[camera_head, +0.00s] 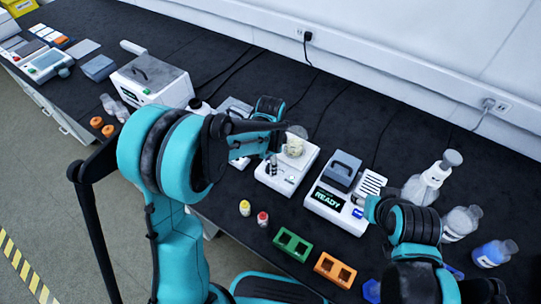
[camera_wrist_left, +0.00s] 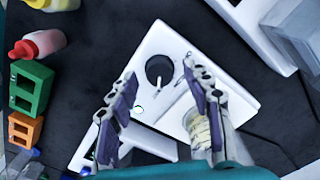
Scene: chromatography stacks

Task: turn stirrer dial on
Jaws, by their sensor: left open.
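The stirrer (camera_head: 283,183) is a white box on the dark bench, with a round flask (camera_head: 295,147) of pale contents on its rear part. In the left wrist view the stirrer (camera_wrist_left: 160,38) has a round black dial (camera_wrist_left: 159,70) and a small green-ringed spot. My left gripper (camera_wrist_left: 160,75) is open, its two fingers on either side of the dial in that view; contact cannot be told. In the head view my left gripper (camera_head: 271,165) is over the stirrer and hides part of it. My right arm is at lower right; its gripper is not visible.
A white device reading READY (camera_head: 328,198) stands right of the stirrer. Green (camera_head: 292,244) and orange (camera_head: 335,269) blocks and two small capped bottles (camera_head: 245,208) are in front. Bottles (camera_head: 430,182) stand at right. Cables run behind to the wall.

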